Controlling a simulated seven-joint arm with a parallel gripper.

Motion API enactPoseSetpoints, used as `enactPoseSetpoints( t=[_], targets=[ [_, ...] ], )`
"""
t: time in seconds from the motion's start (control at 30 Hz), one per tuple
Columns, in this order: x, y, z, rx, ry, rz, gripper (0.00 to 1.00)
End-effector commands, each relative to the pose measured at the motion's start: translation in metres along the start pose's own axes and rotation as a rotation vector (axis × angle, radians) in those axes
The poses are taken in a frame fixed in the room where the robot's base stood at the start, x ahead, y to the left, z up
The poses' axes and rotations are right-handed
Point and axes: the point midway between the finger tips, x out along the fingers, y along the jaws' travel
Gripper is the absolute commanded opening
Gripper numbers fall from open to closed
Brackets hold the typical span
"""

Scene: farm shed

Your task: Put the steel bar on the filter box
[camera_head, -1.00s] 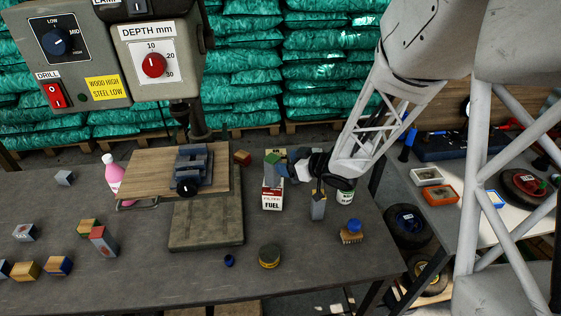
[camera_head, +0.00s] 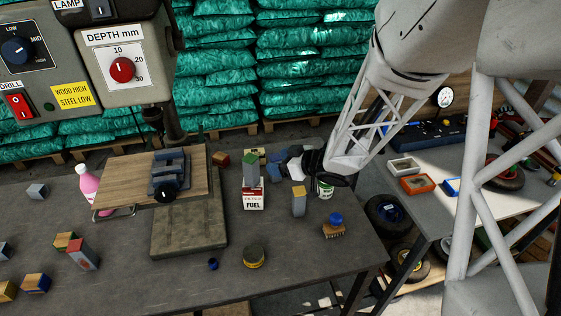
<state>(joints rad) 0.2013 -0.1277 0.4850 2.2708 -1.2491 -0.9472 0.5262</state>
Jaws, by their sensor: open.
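A grey bar with a green top (camera_head: 251,173) appears to stand upright on the white and red filter box (camera_head: 253,199), marked FILTER FUEL. A second grey bar with a tan top (camera_head: 298,202) stands upright on the bench to the right of the box. I cannot tell from the surface which bar is steel. My gripper (camera_head: 318,170) is dark, open and apart from the tan-topped bar, above and behind it to the right. Its fingertips are hard to make out against the dark objects behind.
A blue-knobbed brush (camera_head: 334,225) and a round tin (camera_head: 254,256) stand nearer the front. The drill press base (camera_head: 188,232) is left of the box. Bare bench lies between box and tin.

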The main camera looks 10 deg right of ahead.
Motion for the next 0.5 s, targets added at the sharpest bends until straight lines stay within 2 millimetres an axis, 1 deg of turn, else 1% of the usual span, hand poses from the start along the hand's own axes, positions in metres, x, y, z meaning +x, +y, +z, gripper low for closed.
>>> enactPoseSetpoints(
  t=[0.27,0.37,0.5],
  targets=[
    [-0.001,0.001,-0.001,-0.002,-0.004,0.009,0.69],
    [-0.003,0.004,-0.005,-0.008,-0.015,0.037,0.69],
    [-0.011,0.011,-0.015,-0.020,-0.051,0.123,0.69]
  ],
)
